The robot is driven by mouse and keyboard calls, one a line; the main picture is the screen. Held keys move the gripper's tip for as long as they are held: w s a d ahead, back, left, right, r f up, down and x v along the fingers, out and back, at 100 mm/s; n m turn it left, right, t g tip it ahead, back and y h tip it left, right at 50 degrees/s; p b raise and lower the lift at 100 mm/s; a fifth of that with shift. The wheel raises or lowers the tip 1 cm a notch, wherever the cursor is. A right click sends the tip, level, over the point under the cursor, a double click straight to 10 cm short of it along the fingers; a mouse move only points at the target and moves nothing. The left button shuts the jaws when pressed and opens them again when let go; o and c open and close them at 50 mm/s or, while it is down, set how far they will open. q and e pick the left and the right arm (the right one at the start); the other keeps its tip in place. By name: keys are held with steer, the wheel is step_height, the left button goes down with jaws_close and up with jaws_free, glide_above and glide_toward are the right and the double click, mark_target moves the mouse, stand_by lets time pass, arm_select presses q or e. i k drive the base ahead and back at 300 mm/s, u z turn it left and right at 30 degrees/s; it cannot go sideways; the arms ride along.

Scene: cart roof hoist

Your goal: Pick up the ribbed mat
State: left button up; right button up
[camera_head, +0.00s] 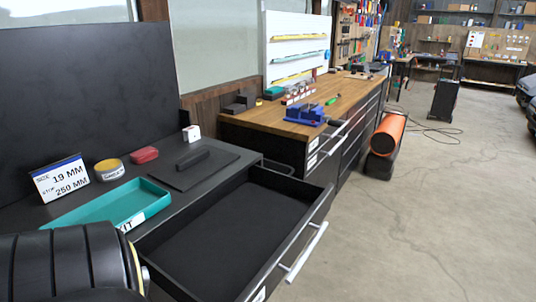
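A flat dark mat (226,157) lies on the dark counter, behind the open drawer, with a black block (193,158) resting on it. Ribs cannot be made out on it at this size. A smooth black lining (230,232) covers the floor of the open drawer. I cannot tell for certain which of these is the ribbed mat. Dark segmented parts, seemingly of my own arm, fill the lower left corner. No fingertips of either gripper show.
A teal tray (85,213) labelled KIT stands on the counter, beside a size sign (60,178), a yellow-topped tin (109,169), a red case (144,155) and a white cube (191,133). The empty drawer (300,238) juts out. Concrete floor at the right is open.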

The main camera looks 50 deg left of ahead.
mark_target(196, 161)
steer(key=u, duration=0.25)
steer(key=i, duration=1.05)
steer(key=u, duration=0.8)
